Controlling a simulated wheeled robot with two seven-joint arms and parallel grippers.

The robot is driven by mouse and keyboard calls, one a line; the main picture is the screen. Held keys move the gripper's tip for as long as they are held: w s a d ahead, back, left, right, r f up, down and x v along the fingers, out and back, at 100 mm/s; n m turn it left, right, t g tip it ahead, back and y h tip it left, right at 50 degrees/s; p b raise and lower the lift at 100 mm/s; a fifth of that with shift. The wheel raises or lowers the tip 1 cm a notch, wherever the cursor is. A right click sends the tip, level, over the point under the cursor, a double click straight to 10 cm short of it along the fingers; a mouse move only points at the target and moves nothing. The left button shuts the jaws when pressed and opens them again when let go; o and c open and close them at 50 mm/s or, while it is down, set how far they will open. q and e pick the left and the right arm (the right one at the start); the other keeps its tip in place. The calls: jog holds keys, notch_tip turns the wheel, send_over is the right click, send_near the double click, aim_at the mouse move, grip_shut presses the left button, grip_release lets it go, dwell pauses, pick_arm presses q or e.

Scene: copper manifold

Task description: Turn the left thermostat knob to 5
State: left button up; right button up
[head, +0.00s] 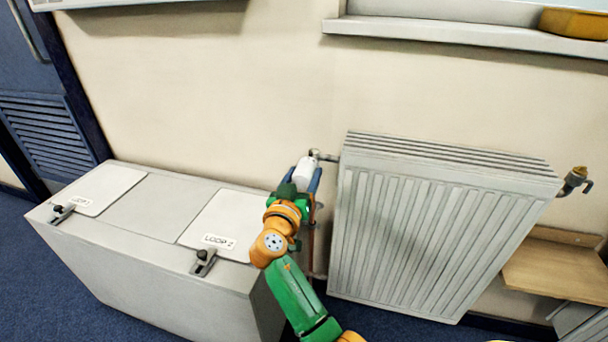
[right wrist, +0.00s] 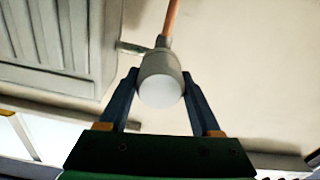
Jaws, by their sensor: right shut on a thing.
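The left thermostat knob (head: 306,168) is a white cylinder on the valve at the radiator's upper left corner. My right gripper (head: 303,178) is shut on it, with one blue finger on each side. In the right wrist view the knob (right wrist: 162,82) sits between the two fingertips of the gripper (right wrist: 161,88), its round white end facing the camera. A copper pipe (right wrist: 171,22) meets the valve behind it. No numbers on the knob can be read in either view. My left gripper is not in view.
A ribbed white radiator (head: 430,235) stands just right of the knob. A grey box (head: 150,262) with two lids, one marked LOOP 2, fills the left. A window sill (head: 460,36) is above, and a wooden shelf (head: 555,270) is at right.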

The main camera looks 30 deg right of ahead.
jog(key=c, duration=0.7)
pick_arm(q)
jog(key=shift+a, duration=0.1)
pick_arm(e)
jog(key=shift+n, duration=1.7)
jog(key=n+p, duration=0.1)
jog(key=n, duration=0.1)
jog(key=shift+n, duration=0.4)
jog(key=n+p, duration=0.1)
jog(key=n, duration=0.1)
jog(key=shift+n, duration=0.3)
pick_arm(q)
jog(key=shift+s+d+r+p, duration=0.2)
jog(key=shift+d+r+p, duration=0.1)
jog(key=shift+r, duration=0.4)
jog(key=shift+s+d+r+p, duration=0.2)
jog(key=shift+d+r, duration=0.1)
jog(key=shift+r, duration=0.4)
pick_arm(e)
jog(key=shift+w+a+n, duration=0.1)
jog(key=shift+n, duration=1.6)
